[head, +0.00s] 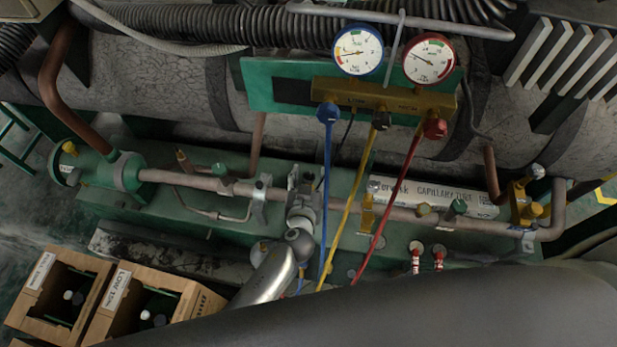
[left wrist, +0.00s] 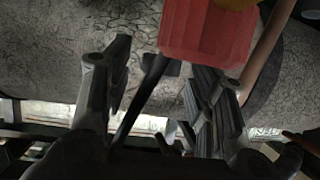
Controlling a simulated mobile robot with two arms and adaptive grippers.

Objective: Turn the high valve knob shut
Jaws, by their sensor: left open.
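The high valve knob (head: 435,128) is red and sits at the right end of the brass manifold (head: 385,97), below the red-rimmed gauge (head: 429,59). A red hose (head: 398,190) runs down from beside it. In the left wrist view the red knob (left wrist: 207,30) is large at the top, above the right finger. My left gripper (left wrist: 160,57) is open, with dark fingers apart and the knob not centred between them. I cannot tell whether a finger touches it. I cannot make out its fingers in the head view. My right gripper is not in view.
A blue-rimmed gauge (head: 358,50) and blue knob (head: 328,112) are on the manifold's left. Blue and yellow (head: 350,215) hoses hang down in front. A long horizontal pipe (head: 400,213) lies below. Open wooden boxes (head: 190,303) stand at lower left.

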